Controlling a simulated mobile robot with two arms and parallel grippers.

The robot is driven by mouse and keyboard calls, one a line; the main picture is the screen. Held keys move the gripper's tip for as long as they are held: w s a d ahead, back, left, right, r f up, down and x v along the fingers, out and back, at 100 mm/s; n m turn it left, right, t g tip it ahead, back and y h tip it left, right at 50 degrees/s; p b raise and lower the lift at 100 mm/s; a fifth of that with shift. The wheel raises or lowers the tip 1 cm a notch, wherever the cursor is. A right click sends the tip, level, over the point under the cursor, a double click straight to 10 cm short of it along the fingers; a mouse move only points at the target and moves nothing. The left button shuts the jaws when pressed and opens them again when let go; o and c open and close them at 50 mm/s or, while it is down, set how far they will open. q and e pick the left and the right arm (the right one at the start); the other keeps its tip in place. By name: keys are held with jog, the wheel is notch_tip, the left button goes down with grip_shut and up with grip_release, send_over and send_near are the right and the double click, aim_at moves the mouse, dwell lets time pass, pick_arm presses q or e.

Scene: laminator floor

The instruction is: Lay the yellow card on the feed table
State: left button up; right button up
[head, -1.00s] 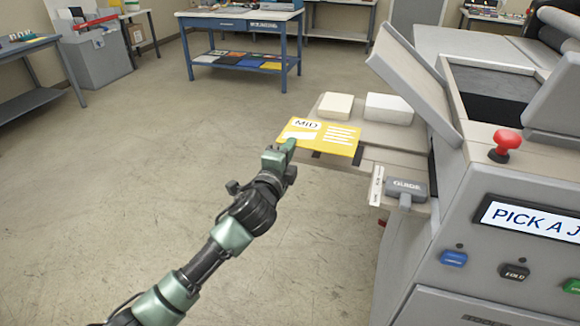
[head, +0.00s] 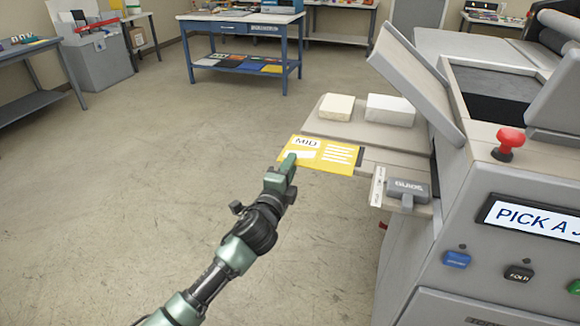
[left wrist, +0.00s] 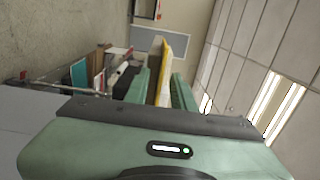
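The yellow card (head: 328,153), printed MID, is flat over the left front part of the beige feed table (head: 355,132). In the left wrist view the card (left wrist: 166,70) stands edge-on between the two green fingers (left wrist: 162,92). My right gripper is not in view.
Two pale blocks (head: 337,107) (head: 390,110) sit at the back of the feed table. A grey guide (head: 408,188) is at its front right, beside the laminator with its red button (head: 509,139). A blue table (head: 243,26) stands behind.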

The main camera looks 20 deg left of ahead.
pick_arm(q)
jog(key=s, duration=1.2)
jog(key=shift+r+b, duration=0.2)
jog(key=shift+b, duration=0.2)
jog(key=s+a+f+n+g, duration=0.2)
jog(key=f+g, duration=0.1)
jog(key=f, duration=1.1)
jog(key=s+a+f+n+g, duration=0.1)
jog(key=f+n+g, duration=0.15)
jog(key=f, duration=1.15)
jog(key=s+a+f+n+g, duration=0.1)
jog(key=s+f+n+g, duration=0.15)
jog(key=s+f, duration=0.6)
jog(key=s+a+f+n+g, duration=0.1)
jog(key=s+f+n+g, duration=0.15)
jog(key=s+f, duration=0.65)
jog(key=s+f+n+g, duration=0.2)
jog(key=s+f, duration=0.3)
jog(key=s, duration=0.4)
jog(key=s+d+f+n+g, duration=0.1)
jog(key=s+f+n+g, duration=0.1)
jog(key=s+f, duration=0.4)
jog(key=s+f+n+g, duration=0.2)
jog(key=s+f, duration=0.4)
jog(key=s, duration=0.7)
jog(key=shift+d+f, duration=0.2)
jog(key=shift+f, duration=0.05)
